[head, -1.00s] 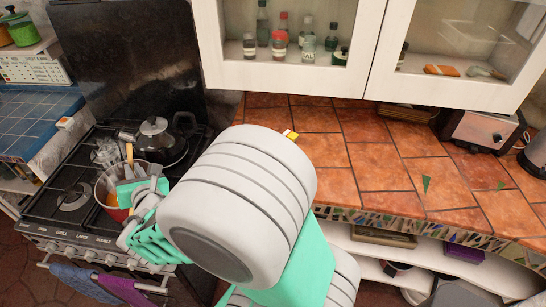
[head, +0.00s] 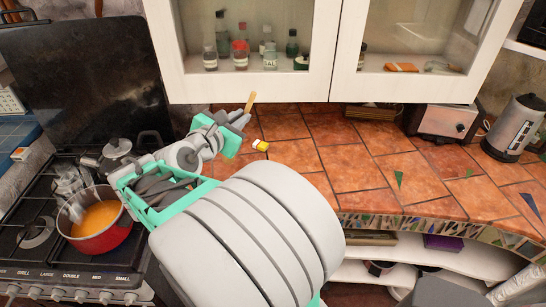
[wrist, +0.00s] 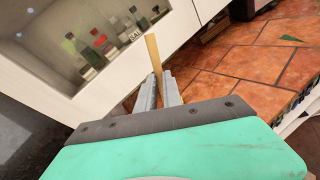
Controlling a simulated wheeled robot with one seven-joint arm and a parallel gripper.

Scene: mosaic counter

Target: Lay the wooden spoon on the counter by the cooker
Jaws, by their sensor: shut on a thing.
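The wooden spoon (head: 250,102) is in my gripper (head: 236,119). Its pale handle sticks up past the fingertips, and the rest of it is hidden by the gripper. In the wrist view the spoon (wrist: 154,55) stands between the two fingers (wrist: 160,92). My gripper is shut on it, over the left end of the terracotta-tiled counter (head: 370,165), below the wall cabinet. The cooker (head: 38,235) is at the left, with a red pot (head: 103,240) of orange contents on it.
A small yellow-capped item (head: 260,146) is on the counter close to my gripper. A toaster (head: 442,122) and a kettle (head: 513,128) stand at the right. The glass-fronted cabinet (head: 240,88) hangs above. The middle counter is clear.

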